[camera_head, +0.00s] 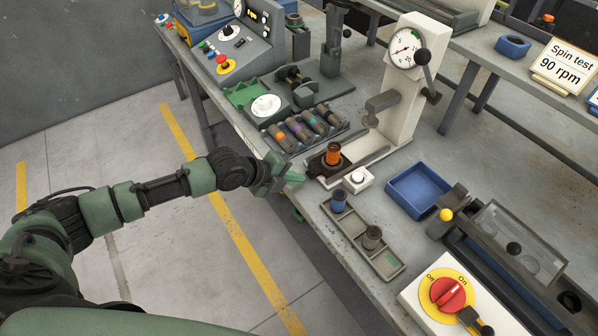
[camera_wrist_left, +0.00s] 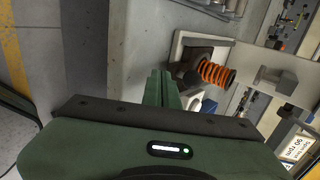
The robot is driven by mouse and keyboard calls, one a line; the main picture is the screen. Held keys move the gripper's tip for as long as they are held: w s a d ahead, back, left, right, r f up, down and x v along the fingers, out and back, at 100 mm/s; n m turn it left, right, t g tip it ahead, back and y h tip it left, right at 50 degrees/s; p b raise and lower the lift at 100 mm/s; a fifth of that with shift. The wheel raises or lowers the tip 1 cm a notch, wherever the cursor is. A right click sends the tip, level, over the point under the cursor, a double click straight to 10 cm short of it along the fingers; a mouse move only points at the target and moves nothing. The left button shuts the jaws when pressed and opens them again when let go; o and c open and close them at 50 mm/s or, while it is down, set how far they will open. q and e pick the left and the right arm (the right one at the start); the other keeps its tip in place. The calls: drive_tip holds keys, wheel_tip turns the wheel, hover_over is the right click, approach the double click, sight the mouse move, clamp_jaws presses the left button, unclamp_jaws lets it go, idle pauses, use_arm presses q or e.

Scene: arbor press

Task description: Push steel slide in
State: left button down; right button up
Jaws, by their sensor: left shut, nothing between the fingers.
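In the left wrist view the slide (camera_wrist_left: 185,72) and the orange spring (camera_wrist_left: 214,74) show just right of my fingers. My left gripper (camera_head: 292,179) is shut and empty at the bench's front edge, just left of the slide. It also shows in the left wrist view (camera_wrist_left: 160,88). Whether it touches the slide is unclear. My right gripper is out of view.
A white button box (camera_head: 358,180) stands right beside the slide. A rack of coloured cylinders (camera_head: 300,130) is to the left, and a blue bin (camera_head: 420,190) to the right.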

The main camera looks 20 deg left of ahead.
sight(333, 155)
use_arm(q)
drive_tip(key=shift+w+d, duration=0.4)
drive_tip(key=shift+w, duration=0.05)
drive_tip(key=w+d+b, duration=0.2)
drive_tip(key=w, duration=0.1)
drive_tip(key=w+d+b, duration=0.2)
drive_tip(key=w+d, duration=0.1)
drive_tip(key=w+d+b, duration=0.2)
drive_tip(key=w+b, duration=0.1)
drive_tip(key=w, duration=0.1)
drive_tip(key=shift+d+f, duration=0.3)
drive_tip(key=shift+d, duration=0.05)
drive_tip(key=shift+w+d+r, duration=0.15)
drive_tip(key=shift+w, duration=0.05)
drive_tip(key=shift+r, duration=0.3)
drive_tip(key=shift+f, duration=0.1)
drive_tip(key=shift+s, duration=0.1)
